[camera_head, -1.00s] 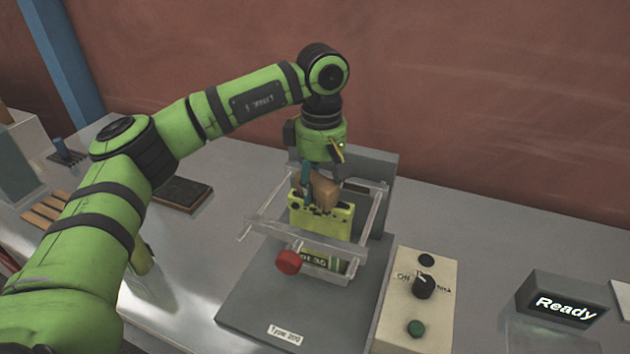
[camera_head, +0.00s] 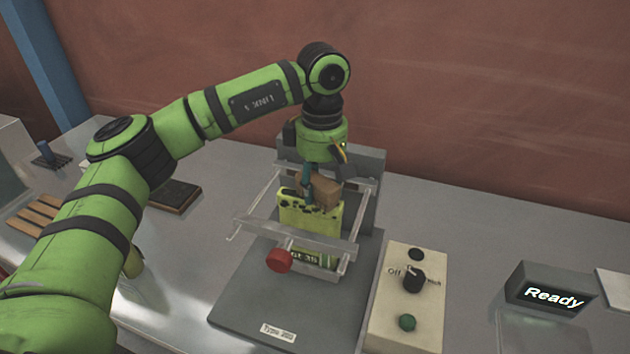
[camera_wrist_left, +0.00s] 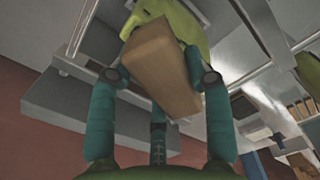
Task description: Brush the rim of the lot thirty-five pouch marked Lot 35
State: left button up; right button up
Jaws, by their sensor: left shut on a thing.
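The yellow-green pouch (camera_head: 300,214) stands upright in the clear-barred holder, with dark marks along its upper edge. Its lower label (camera_head: 316,259) is partly covered by the front bar and red knob; the digits look like 35. My left gripper (camera_head: 308,183) points down above the pouch and is shut on a brown block-shaped brush (camera_head: 325,190). The brush is at the pouch's top rim; I cannot tell whether its bristles touch. In the left wrist view the brush (camera_wrist_left: 160,70) sits between the teal fingers, with the pouch (camera_wrist_left: 190,22) beyond it. My right gripper is not in view.
The holder's clear bars (camera_head: 345,252) surround the pouch, with a red knob (camera_head: 279,260) in front. A dial box (camera_head: 408,325) and a "Ready" display (camera_head: 552,290) stand to the right. A dark tray (camera_head: 178,194) and wooden slats (camera_head: 35,217) lie left.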

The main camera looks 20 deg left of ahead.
aim_at(301, 172)
pick_arm(q)
jog(key=shift+d, duration=0.35)
jog(key=shift+d, duration=0.15)
jog(key=shift+d, duration=0.95)
jog(key=shift+a+f, duration=0.1)
jog(key=shift+a, duration=0.1)
jog(key=shift+a, duration=1)
jog(key=shift+a, duration=0.2)
jog(key=shift+s+a+b, duration=0.1)
jog(key=shift+a+b, duration=0.3)
jog(key=shift+a, duration=0.5)
jog(key=shift+a, duration=0.2)
jog(key=shift+a, duration=0.9)
